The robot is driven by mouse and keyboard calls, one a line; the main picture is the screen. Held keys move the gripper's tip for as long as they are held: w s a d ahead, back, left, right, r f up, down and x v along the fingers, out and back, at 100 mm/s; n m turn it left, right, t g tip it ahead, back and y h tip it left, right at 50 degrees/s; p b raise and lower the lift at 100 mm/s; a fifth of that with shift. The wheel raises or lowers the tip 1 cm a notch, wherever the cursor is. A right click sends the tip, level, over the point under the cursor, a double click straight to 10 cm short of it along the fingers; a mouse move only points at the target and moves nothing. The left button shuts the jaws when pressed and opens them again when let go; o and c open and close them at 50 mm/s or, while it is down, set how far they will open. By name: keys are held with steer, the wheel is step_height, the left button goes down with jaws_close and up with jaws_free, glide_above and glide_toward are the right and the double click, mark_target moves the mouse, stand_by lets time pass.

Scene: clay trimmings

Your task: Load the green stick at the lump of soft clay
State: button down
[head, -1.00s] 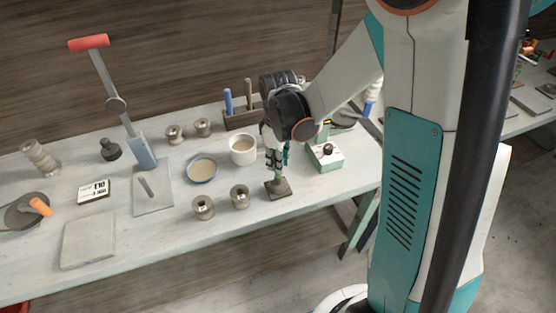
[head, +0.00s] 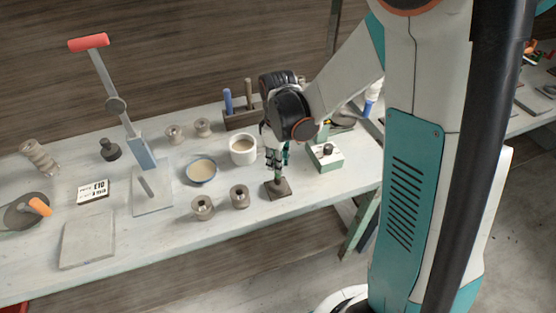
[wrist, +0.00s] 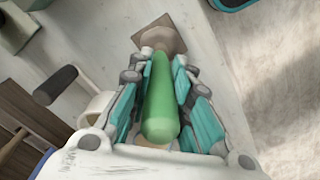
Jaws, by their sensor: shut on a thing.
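My gripper (wrist: 160,72) is shut on the green stick (wrist: 160,105), with teal fingers on both sides of it. In the wrist view the stick's rounded near end faces the camera and its far end points at the brownish lump of soft clay (wrist: 166,40). The lump sits on a small dark square board (wrist: 146,38). In the head view my gripper (head: 277,164) is directly above this board (head: 286,191), near the table's front edge. The stick's far end overlaps the lump in the wrist view; I cannot tell how firmly they touch.
A white mug (head: 243,152) and a blue-rimmed bowl (head: 201,181) stand left of my gripper. Two spools (head: 203,208) are at the front left. A pale green box with a dark knob (head: 325,164) is close on the right. A tool holder (head: 238,120) stands behind.

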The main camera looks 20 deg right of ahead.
steer(key=shift+r+p, duration=2.35)
steer(key=shift+r, duration=1.15)
